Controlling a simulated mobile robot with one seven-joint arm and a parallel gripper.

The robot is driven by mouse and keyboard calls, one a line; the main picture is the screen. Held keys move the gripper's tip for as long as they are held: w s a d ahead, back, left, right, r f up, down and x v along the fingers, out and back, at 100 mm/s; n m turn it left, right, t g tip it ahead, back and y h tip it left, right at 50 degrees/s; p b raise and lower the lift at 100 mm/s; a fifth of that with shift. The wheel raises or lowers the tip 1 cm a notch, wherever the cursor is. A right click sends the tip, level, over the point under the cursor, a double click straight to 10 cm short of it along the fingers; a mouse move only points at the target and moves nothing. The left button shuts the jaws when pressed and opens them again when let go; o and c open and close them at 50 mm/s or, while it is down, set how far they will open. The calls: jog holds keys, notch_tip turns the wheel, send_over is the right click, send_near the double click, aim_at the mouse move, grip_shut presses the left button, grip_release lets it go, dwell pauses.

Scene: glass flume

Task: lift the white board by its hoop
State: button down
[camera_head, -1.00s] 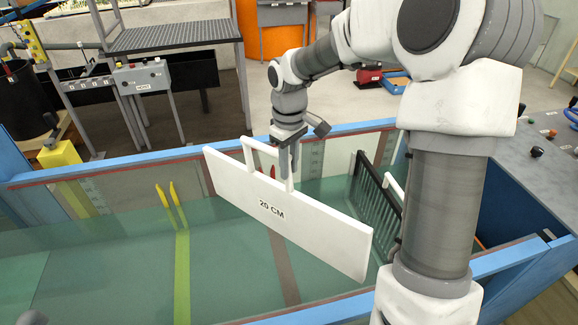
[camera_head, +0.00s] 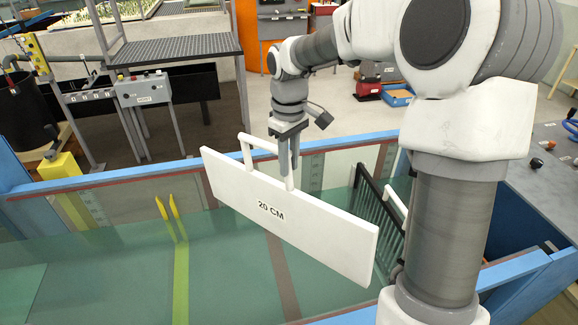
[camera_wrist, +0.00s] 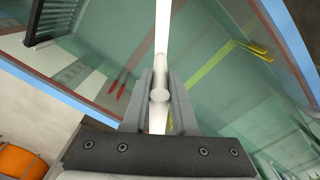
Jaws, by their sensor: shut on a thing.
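The white board (camera_head: 300,222), marked "20 CM", hangs tilted above the glass flume, its right end lower in the head view. Its white hoop (camera_head: 262,152) stands up from the top edge. My gripper (camera_head: 289,170) is shut on the hoop near its right post. In the wrist view my gripper (camera_wrist: 159,98) has its two fingers on either side of the white hoop bar (camera_wrist: 159,96), and the board (camera_wrist: 163,25) shows edge-on beyond it. The back face of the board is hidden in the head view.
The flume's blue rails (camera_head: 130,173) run along its far and near sides. A black grate (camera_head: 372,203) stands in the flume right of the board. Yellow prongs (camera_head: 172,218) stand to the left. A grey control box (camera_head: 142,88) is beyond the far rail.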

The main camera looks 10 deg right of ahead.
jog(key=shift+r, duration=2.9)
